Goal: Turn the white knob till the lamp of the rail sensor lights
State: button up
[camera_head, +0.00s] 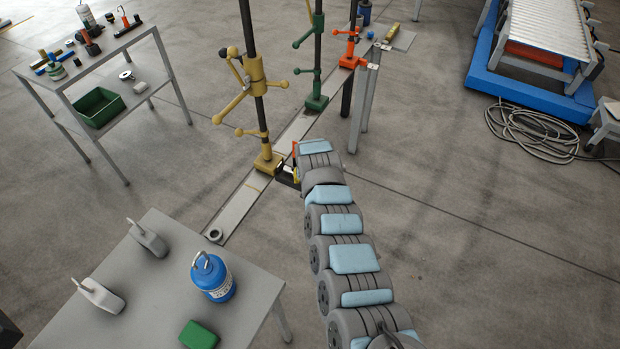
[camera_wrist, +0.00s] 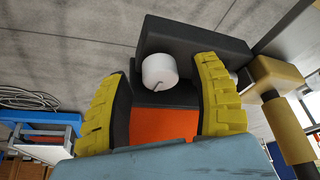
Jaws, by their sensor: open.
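The white knob (camera_wrist: 157,66) sticks out from a dark block (camera_wrist: 206,44) in the wrist view, with a small dark line near its lower edge. The block, seemingly the rail sensor, shows small and dark in the head view (camera_head: 287,175), beside the foot of the yellow post. My gripper (camera_wrist: 160,76) is open, its two yellow ridged fingers on either side of the knob. A clear gap shows at the left finger; the right one is closer, and contact cannot be told. A pale piece (camera_wrist: 233,75) is partly hidden behind the right finger. I cannot make out a lit lamp.
The yellow post (camera_head: 254,85) with side handles stands close by my gripper on the floor rail (camera_head: 238,207). Green (camera_head: 317,60) and orange (camera_head: 350,50) posts stand behind. A grey table (camera_head: 245,290) with a blue canister (camera_head: 213,277) is front left.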

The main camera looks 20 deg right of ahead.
jog(key=shift+w+f, duration=0.15)
jog(key=shift+f, duration=0.35)
grip_shut()
